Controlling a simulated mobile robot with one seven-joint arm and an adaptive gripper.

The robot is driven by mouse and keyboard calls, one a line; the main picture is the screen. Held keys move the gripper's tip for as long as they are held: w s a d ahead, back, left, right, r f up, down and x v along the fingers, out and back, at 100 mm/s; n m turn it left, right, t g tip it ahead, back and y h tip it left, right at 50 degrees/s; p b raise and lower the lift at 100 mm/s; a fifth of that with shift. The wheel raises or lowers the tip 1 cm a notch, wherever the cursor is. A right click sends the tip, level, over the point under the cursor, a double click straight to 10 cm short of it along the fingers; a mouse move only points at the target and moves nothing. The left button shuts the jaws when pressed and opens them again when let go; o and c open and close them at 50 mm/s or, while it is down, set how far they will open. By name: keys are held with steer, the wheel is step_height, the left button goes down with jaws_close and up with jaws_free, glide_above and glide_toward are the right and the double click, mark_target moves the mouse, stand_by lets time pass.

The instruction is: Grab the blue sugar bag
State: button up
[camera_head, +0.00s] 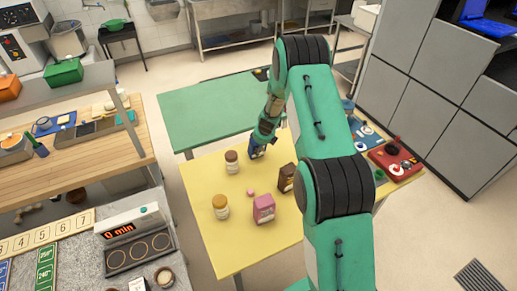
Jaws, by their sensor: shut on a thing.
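The blue sugar bag (255,153) is at the back edge of the yellow table, small and partly hidden by my gripper. My gripper (258,146) reaches down onto it from above and is shut on it. Whether the bag still touches the table top cannot be told from this view.
On the yellow table (205,180) stand a brown-lidded jar (231,162), an orange-lidded jar (220,207), a pink bag (264,209) and a brown bag (286,178). A small pink item (250,192) lies between them. A bare green table (205,112) is behind.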

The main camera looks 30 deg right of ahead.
steer(key=shift+r, duration=0.1)
steer(key=shift+w+r+p, duration=0.1)
steer(key=shift+r+p, duration=0.35)
steer(key=shift+r, duration=1.1)
jaws_close()
steer(key=s+a+r+b, duration=0.1)
steer(key=s+a+b, duration=0.1)
steer(key=s, duration=0.5)
steer(key=s+a+b, duration=0.1)
steer(key=s+a, duration=0.1)
steer(key=s, duration=0.6)
steer(key=shift+s+r+b, duration=0.3)
steer(key=shift+r+b, duration=0.05)
steer(key=shift+b, duration=0.05)
steer(key=shift+r, duration=0.15)
